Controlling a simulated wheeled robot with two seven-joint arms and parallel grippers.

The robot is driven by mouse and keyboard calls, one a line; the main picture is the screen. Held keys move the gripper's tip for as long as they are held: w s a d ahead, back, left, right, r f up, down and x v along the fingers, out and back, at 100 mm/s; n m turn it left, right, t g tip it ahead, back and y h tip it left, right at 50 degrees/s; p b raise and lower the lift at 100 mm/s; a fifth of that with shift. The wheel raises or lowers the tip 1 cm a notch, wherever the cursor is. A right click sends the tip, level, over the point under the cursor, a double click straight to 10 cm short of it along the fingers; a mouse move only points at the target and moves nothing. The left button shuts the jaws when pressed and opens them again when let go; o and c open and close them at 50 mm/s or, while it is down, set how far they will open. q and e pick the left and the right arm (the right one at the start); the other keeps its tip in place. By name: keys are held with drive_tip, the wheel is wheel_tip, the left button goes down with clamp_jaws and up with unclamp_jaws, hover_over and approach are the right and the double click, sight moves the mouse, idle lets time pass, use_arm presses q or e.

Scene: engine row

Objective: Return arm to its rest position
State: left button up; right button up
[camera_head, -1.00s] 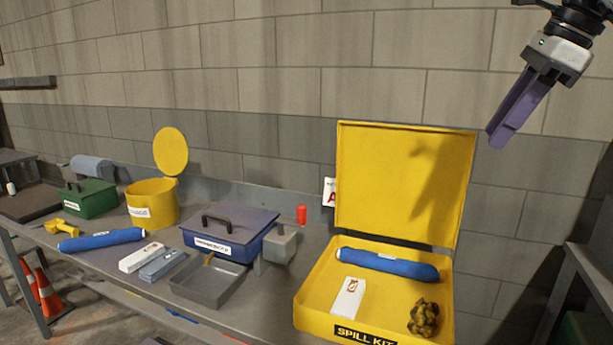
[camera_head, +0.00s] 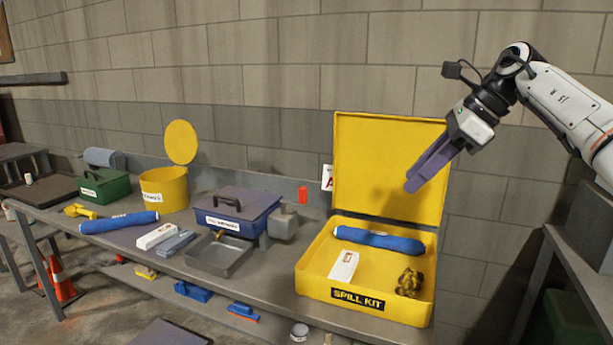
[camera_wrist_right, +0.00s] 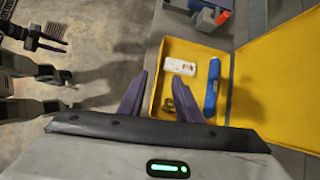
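My right gripper (camera_head: 412,186) is raised in front of the open lid of the yellow spill kit (camera_head: 318,290), above the case and clear of it. In the right wrist view its two purple fingers (camera_wrist_right: 160,78) stand apart with nothing between them. The spill kit holds a blue roll (camera_head: 378,240), a white pack (camera_head: 344,266) and a dark yellow-brown lump (camera_head: 409,283). My left gripper is outside the head view. A dark gripper-like shape at the upper left of the right wrist view seems to be mine, too small to read.
On the bench stand a blue box (camera_head: 232,218), a grey tray (camera_head: 222,257), a yellow bucket (camera_head: 163,192), a green box (camera_head: 104,187) and another blue roll (camera_head: 119,222). A grey cabinet (camera_head: 587,235) stands at the right. The air around the right gripper is clear.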

drive_tip(key=s+a+f+m+t+y, duration=0.25)
drive_tip(key=a+f+m+y, duration=0.35)
drive_tip(key=a+f, duration=0.6)
drive_tip(key=s+a+f+m+t+y, duration=0.1)
drive_tip(key=s+a+f+m+y, duration=0.35)
drive_tip(key=a+f, duration=0.75)
drive_tip(key=s+d+f+m+t+h, duration=0.45)
drive_tip(key=f+m, duration=0.45)
drive_tip(key=m, duration=0.5)
drive_tip(key=s+d+f+m+t+h, duration=0.3)
drive_tip(key=s+d+f+m+h, duration=0.4)
drive_tip(key=m, duration=0.6)
drive_tip(key=s+d+f+m+g+h, duration=0.1)
drive_tip(key=s+d+f+m+g, duration=0.2)
drive_tip(key=s+f, duration=0.4)
drive_tip(key=s+d+f+m+g+h, duration=0.1)
drive_tip(key=s+d+f+m+g, duration=0.2)
drive_tip(key=s, duration=1)
wheel_tip(320, 180, down, 4)
drive_tip(key=d+m, duration=0.2)
drive_tip(key=m, duration=0.3)
drive_tip(key=shift+s+d+h, duration=0.15)
drive_tip(key=shift+s+h, duration=0.05)
drive_tip(key=shift+h, duration=0.2)
